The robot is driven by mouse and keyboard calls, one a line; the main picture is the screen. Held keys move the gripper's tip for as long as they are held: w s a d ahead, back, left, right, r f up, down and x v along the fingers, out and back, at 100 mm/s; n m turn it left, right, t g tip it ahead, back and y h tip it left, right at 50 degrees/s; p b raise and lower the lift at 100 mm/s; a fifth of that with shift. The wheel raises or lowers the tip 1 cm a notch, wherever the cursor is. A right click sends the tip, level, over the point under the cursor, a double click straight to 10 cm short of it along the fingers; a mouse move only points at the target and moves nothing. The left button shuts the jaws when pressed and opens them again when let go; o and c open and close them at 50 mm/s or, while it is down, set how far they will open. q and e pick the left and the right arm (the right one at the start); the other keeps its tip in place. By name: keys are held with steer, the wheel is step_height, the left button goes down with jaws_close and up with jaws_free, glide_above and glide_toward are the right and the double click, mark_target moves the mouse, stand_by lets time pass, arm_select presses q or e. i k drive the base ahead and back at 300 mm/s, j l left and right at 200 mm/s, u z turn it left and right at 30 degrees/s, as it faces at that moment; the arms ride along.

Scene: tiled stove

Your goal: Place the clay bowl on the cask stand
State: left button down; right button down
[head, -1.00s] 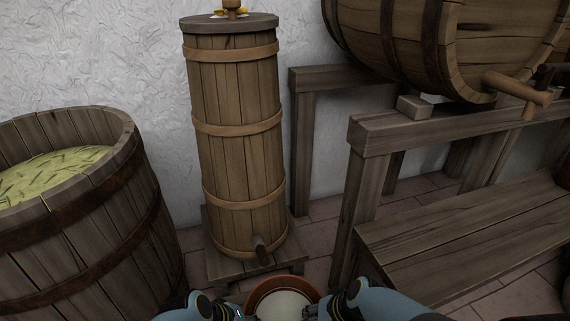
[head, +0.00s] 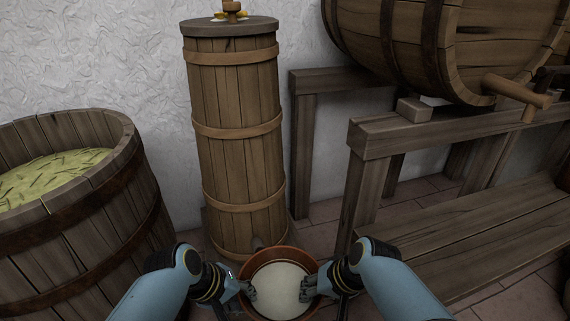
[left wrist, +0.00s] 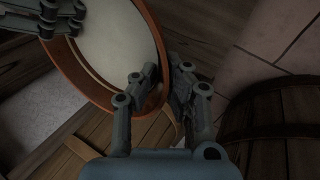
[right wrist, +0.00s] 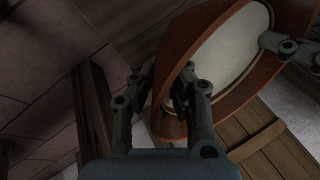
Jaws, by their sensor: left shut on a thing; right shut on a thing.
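The clay bowl (head: 280,291) is reddish brown with a pale inside. It is at the bottom centre of the head view, held off the floor between my two grippers. My left gripper (head: 248,289) is shut on its left rim and my right gripper (head: 308,287) on its right rim. The wrist views show the fingers of the left gripper (left wrist: 163,88) and the right gripper (right wrist: 170,90) pinching the bowl wall. The cask stand (head: 385,138) is a dark timber frame on the right, with a low plank shelf (head: 480,235). The bowl is apart from it, to its left.
A large cask (head: 460,45) with a wooden tap (head: 515,90) lies on the stand. A tall narrow wooden vessel (head: 238,140) stands just beyond the bowl. An open tub (head: 110,230) of green stuff is at the left. The low shelf's top looks bare.

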mark_target(461, 248)
steer(key=k, duration=0.85)
